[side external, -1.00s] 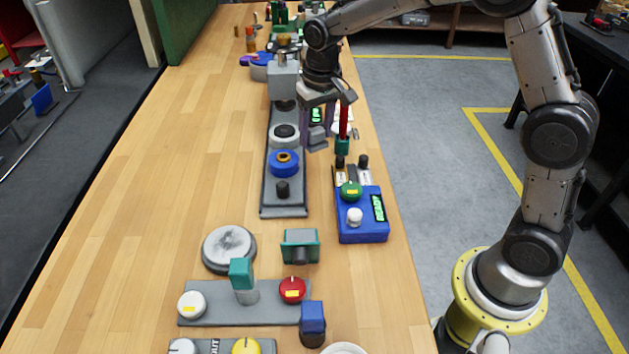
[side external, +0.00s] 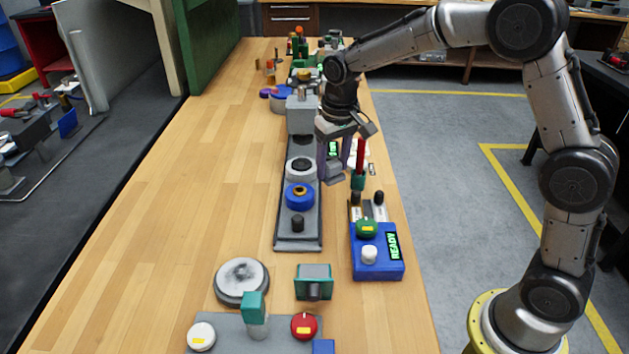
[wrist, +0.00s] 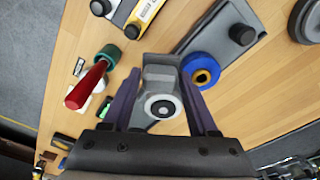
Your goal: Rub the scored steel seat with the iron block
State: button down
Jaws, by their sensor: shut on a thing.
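My gripper (side external: 334,170) is shut on a grey block, which I take for the iron block (side external: 333,174). It hangs beside the right edge of the dark rail plate. The block also shows between the purple fingers in the wrist view (wrist: 160,68). A pale steel ring with a dark centre (side external: 300,169) sits on the rail just left of my gripper; it looks like the seat. A similar ring shows between the fingers in the wrist view (wrist: 163,107). Score marks are too small to see. I cannot tell whether the block touches anything.
A blue ring (side external: 299,197) and a black knob (side external: 298,223) stand on the rail (side external: 298,243). A red-handled tool (side external: 361,157) stands upright close right of my gripper. A blue READY box (side external: 378,268) and a round grey disc (side external: 242,280) are nearer. The left tabletop is clear.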

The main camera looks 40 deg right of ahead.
jog(key=s+a+r+n+y, duration=0.1)
jog(key=s+a+n, duration=0.25)
jog(key=a, duration=0.95)
jog(key=s+a+r+n, duration=0.2)
jog(key=a+n, duration=0.3)
jog(key=a, duration=0.7)
jog(key=shift+m, duration=0.25)
jog(key=shift+s+a+f, duration=0.1)
jog(key=shift+f, duration=1.45)
jog(key=shift+s+a+f, duration=0.1)
jog(key=shift+f, duration=1.45)
jog(key=shift+w+f, duration=0.1)
jog(key=shift+f, duration=0.8)
jog(key=shift+w+a, duration=2.45)
jog(key=shift+a, duration=0.05)
jog(key=s+d, duration=0.5)
jog(key=shift+f, duration=0.1)
jog(key=shift+s+a, duration=0.15)
jog(key=shift+s, duration=0.2)
jog(key=shift+w+a, duration=2.45)
jog(key=shift+w, duration=0.15)
jog(key=shift+s+d, duration=2.4)
jog(key=shift+d, duration=0.05)
jog(key=shift+s+r, duration=0.1)
jog(key=shift+r, duration=0.1)
notch_tip(320, 180, up, 8)
